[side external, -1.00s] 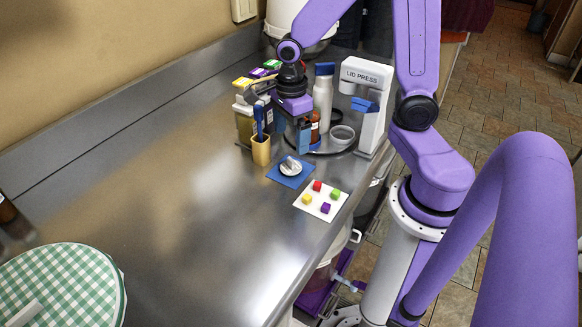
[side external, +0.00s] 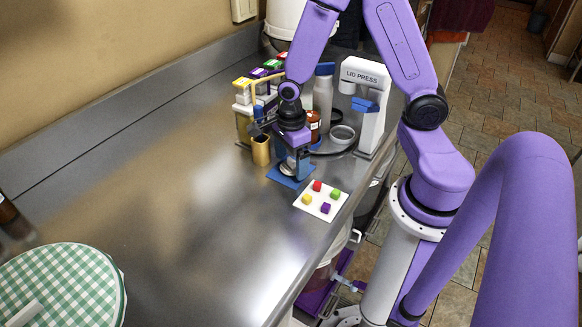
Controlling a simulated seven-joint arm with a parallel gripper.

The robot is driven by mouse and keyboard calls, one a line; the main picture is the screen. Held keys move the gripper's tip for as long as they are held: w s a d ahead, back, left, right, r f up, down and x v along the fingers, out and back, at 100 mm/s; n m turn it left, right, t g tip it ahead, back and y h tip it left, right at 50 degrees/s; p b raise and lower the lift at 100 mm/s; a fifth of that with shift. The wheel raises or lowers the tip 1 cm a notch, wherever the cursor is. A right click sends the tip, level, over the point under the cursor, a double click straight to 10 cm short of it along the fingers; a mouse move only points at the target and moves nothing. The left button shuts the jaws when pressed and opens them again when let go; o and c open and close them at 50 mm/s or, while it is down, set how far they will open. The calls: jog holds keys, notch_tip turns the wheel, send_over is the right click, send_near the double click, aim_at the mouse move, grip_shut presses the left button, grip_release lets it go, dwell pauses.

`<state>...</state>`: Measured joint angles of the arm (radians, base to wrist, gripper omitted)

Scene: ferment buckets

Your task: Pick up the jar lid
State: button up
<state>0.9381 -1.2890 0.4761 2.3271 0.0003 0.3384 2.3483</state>
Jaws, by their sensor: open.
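The jar lid (side external: 287,168) is a small pale disc with a raised handle, lying on a blue mat (side external: 283,180) near the middle of the counter. My gripper (side external: 296,164) is open and points down over the lid, with its fingers around or just beside the handle. The fingers hide part of the lid, so I cannot tell whether they touch it.
A tan cup (side external: 261,152) stands close to the left of my gripper. A white card (side external: 318,207) with coloured cubes lies to the right.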

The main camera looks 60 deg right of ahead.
jog(key=shift+f, duration=0.15)
jog(key=c, duration=1.1)
jog(key=shift+c, duration=0.2)
